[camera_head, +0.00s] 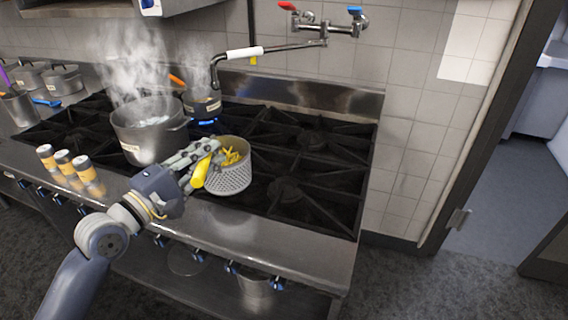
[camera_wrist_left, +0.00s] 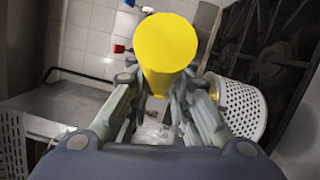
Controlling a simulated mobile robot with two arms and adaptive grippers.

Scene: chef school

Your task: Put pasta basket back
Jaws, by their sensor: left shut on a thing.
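The pasta basket (camera_head: 230,177) is a perforated metal basket with yellow pasta inside and a yellow handle (camera_head: 201,171). My left gripper (camera_head: 204,154) is shut on the yellow handle and holds the basket over the front of the stove, right of a large steaming pot (camera_head: 148,132). In the left wrist view the yellow handle (camera_wrist_left: 166,55) stands between the fingers, and part of the perforated basket (camera_wrist_left: 240,110) shows at the right. I cannot tell whether the basket touches the stove grate. My right gripper is not in view.
Three shakers (camera_head: 64,162) stand on the stove's front ledge, left of the pot. A smaller steaming pot (camera_head: 203,104) is on a lit burner behind. A pot-filler tap (camera_head: 265,49) reaches over the stove. The right-hand burners (camera_head: 310,180) are bare.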

